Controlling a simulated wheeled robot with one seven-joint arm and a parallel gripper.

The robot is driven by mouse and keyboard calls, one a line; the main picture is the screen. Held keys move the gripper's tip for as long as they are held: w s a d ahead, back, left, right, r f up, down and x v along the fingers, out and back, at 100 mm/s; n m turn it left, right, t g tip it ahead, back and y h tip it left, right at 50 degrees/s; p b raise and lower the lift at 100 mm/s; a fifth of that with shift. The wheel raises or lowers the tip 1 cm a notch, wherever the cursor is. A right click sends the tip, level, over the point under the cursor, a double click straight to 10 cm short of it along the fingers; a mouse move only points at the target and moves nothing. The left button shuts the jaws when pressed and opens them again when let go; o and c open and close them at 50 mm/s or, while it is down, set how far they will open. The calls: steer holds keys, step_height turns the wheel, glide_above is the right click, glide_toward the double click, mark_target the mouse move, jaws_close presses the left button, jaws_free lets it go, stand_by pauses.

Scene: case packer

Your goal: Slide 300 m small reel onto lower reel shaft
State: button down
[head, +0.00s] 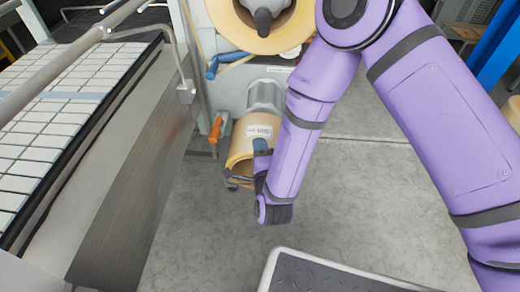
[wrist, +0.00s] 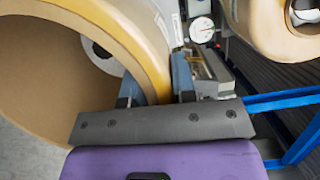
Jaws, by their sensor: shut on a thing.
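The small reel (head: 247,141) is a tan roll with a white label, and its open end faces down and left. My gripper (head: 262,148) is shut on the reel's wall at its near rim. In the wrist view, the reel (wrist: 40,62) fills the left, its wall between my two fingers (wrist: 157,80). The lower reel shaft (head: 265,95) is a grey cylinder just behind the reel. A pale round part with a dark middle (wrist: 103,54) shows through the bore; it may be the shaft. I cannot tell whether the reel is around the shaft.
A large tan reel (head: 288,32) sits on the upper shaft (head: 264,20). An orange handle (head: 215,130) and blue handle (head: 212,68) stand left of the shaft. A tiled conveyor (head: 60,110) runs along the left. Grey floor (head: 370,200) is open at right.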

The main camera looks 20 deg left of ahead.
mark_target(272, 122)
steer(key=shift+w+a+r, duration=0.1)
steer(key=shift+w+a, duration=0.7)
steer(key=shift+w, duration=2.55)
steer(key=shift+w+a+f, duration=0.1)
steer(key=shift+w+a, duration=0.7)
steer(key=shift+w, duration=2.5)
steer(key=shift+w+a+r, duration=0.1)
steer(key=shift+w+a, duration=0.7)
steer(key=shift+w, duration=2.8)
steer(key=shift+f, duration=0.25)
steer(key=c, duration=0.9)
jaws_free()
steer(key=shift+c, duration=0.2)
steer(key=shift+o, duration=0.5)
steer(key=shift+s+f, duration=0.1)
steer(key=shift+f, duration=0.1)
steer(key=v, duration=1)
steer(key=shift+s+d+r, duration=0.1)
steer(key=shift+s+d, duration=0.1)
steer(key=shift+s, duration=0.1)
steer(key=shift+w+r, duration=0.1)
